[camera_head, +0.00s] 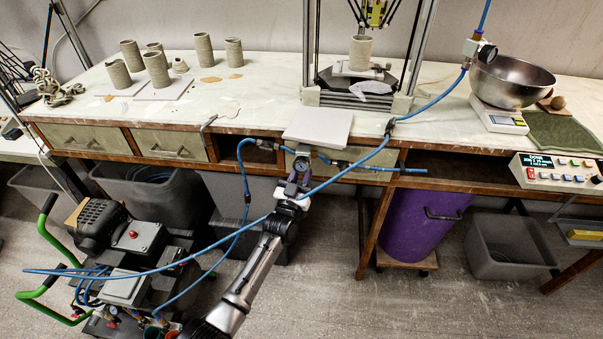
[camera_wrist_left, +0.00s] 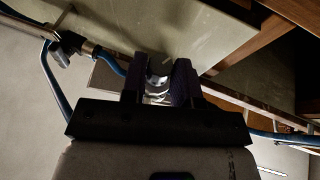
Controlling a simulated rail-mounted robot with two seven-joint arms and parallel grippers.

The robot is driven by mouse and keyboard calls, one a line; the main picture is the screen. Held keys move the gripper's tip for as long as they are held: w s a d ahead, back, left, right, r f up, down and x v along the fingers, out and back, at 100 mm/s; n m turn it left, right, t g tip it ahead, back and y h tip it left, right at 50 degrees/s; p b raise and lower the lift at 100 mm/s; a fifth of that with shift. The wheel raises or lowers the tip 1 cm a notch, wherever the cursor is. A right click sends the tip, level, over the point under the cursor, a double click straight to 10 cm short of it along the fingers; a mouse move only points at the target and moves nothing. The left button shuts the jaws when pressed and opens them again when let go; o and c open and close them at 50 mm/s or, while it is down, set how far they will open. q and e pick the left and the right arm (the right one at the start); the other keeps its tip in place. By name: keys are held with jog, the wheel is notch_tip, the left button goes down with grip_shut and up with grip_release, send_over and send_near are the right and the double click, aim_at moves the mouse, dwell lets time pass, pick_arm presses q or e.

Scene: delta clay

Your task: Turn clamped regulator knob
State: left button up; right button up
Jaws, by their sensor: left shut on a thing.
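The regulator with its round gauge (camera_head: 301,164) is at the front edge of the bench, below the grey board and in line with blue hoses. My left gripper (camera_head: 295,185) comes up from below in the head view and meets the regulator's underside. In the left wrist view my left gripper (camera_wrist_left: 159,82) has its two dark fingers on either side of the pale round regulator knob (camera_wrist_left: 158,70), shut on it. The fingers hide the sides of the knob. My right gripper is in neither view.
A blue hose (camera_head: 345,172) arcs across the front of the bench and over my left arm. A grey board (camera_head: 318,127) overhangs just above the regulator. A compressor cart (camera_head: 125,285) stands at the lower left, and a purple bin (camera_head: 425,225) stands under the bench.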

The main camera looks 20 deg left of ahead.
pick_arm(q)
jog(key=o, duration=0.9)
jog(key=p+v, duration=0.5)
jog(key=v, duration=0.8)
jog(key=shift+s+f, duration=0.15)
jog(key=shift+s, duration=0.25)
